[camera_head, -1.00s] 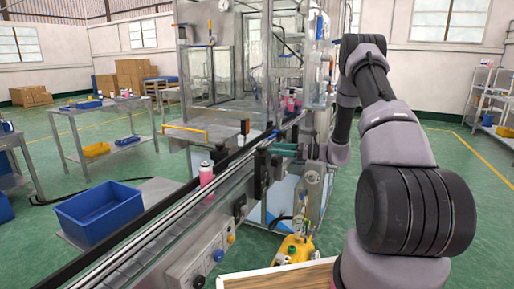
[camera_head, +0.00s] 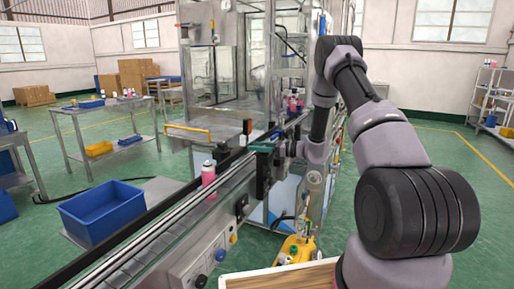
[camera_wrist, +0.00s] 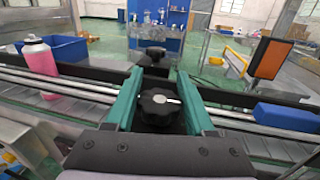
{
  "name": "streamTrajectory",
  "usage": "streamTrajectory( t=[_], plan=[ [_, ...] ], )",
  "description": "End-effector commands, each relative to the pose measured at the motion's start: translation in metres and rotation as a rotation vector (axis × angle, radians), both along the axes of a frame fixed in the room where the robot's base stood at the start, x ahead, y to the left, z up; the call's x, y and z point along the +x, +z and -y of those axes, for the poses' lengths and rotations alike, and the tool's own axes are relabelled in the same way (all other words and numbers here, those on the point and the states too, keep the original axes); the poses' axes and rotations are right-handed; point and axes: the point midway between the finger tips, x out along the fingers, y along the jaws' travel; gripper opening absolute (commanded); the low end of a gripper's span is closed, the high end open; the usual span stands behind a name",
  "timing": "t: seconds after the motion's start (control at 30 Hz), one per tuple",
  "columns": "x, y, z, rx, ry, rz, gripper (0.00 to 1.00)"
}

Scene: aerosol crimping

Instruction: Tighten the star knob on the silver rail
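My gripper (camera_wrist: 160,75) reaches over the conveyor with its two teal fingers apart. A black star knob (camera_wrist: 159,106) lies between the fingers in the wrist view; whether they touch its sides I cannot tell. A second black knob (camera_wrist: 154,57) shows just beyond the fingertips. Silver rails (camera_wrist: 80,86) run across, left and right of the fingers. In the head view my gripper (camera_head: 264,147) is above a black bracket (camera_head: 262,178) beside the silver rail (camera_head: 150,236); the knob between the fingers cannot be made out there.
A pink can (camera_head: 208,178) stands on the conveyor, left of my gripper; it also shows in the wrist view (camera_wrist: 40,60). A blue block (camera_wrist: 286,117) and an orange panel (camera_wrist: 270,60) are at the right. A blue bin (camera_head: 105,212) stands beyond the line.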

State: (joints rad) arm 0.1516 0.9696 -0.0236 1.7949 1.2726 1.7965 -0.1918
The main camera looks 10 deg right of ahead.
Motion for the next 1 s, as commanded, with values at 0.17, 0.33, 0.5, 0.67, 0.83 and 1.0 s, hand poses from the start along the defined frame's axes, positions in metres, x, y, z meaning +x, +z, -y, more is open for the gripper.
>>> streamTrajectory(
  t=[0.17,0.33,0.5,0.67,0.83,1.0],
  plan=[
    [-0.0001,0.0001,0.0002,0.0,0.0,0.0,0.0],
    [-0.0001,0.0001,0.0003,0.0,-0.011,0.0,0.0],
    [0.0009,0.0006,0.0007,0.0,-0.063,-0.001,0.0],
    [0.0025,0.0002,0.0016,0.001,-0.161,-0.003,0.0],
    [0.0051,0.0,0.0037,0.001,-0.307,-0.004,0.0],
    [0.0079,-0.0002,0.0067,-0.001,-0.468,-0.004,0.0]
  ],
)
